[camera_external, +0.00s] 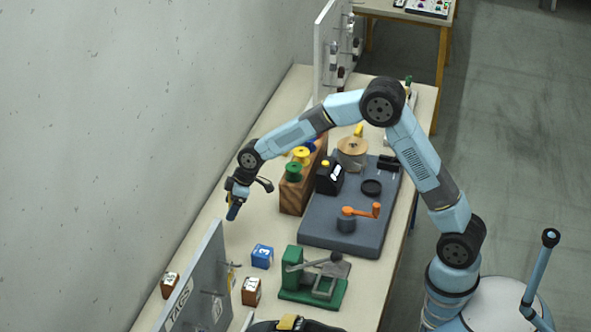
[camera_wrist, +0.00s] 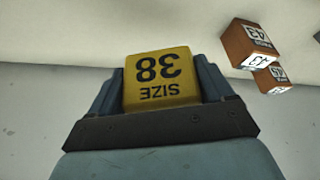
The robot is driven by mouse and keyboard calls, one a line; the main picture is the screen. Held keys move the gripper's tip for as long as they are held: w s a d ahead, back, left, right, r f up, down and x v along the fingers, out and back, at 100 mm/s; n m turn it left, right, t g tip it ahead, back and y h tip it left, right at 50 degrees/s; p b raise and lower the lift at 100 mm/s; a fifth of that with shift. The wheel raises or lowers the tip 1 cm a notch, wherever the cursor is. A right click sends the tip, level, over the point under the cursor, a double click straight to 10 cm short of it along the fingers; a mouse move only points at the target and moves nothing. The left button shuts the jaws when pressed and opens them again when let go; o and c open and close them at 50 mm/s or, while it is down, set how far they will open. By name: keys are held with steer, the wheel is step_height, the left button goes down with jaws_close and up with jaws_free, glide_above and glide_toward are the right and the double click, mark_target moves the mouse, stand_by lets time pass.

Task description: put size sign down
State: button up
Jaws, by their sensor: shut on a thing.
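My gripper (camera_external: 234,211) is shut on the size sign (camera_wrist: 156,82), a yellow block that reads "SIZE 38" upside down in the wrist view. In that view the block sits between the two blue-grey fingers. In the external view my gripper hangs above the left part of the long table (camera_external: 213,210), near the wall, and the fingers hide the yellow block. I cannot tell how high above the table it is.
A blue number block (camera_external: 262,256) and two brown ones (camera_external: 251,291) (camera_external: 169,285) stand near a grey upright panel (camera_external: 198,285). A green press (camera_external: 314,280), a wooden spool rack (camera_external: 298,186) and a dark mat (camera_external: 340,230) lie to the right. The table below my gripper looks clear.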

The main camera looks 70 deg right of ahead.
steer(key=w+f, duration=0.4)
steer(key=f, duration=0.1)
steer(key=shift+w+f, duration=0.3)
steer(key=shift+f, duration=1.65)
steer(key=o, duration=1)
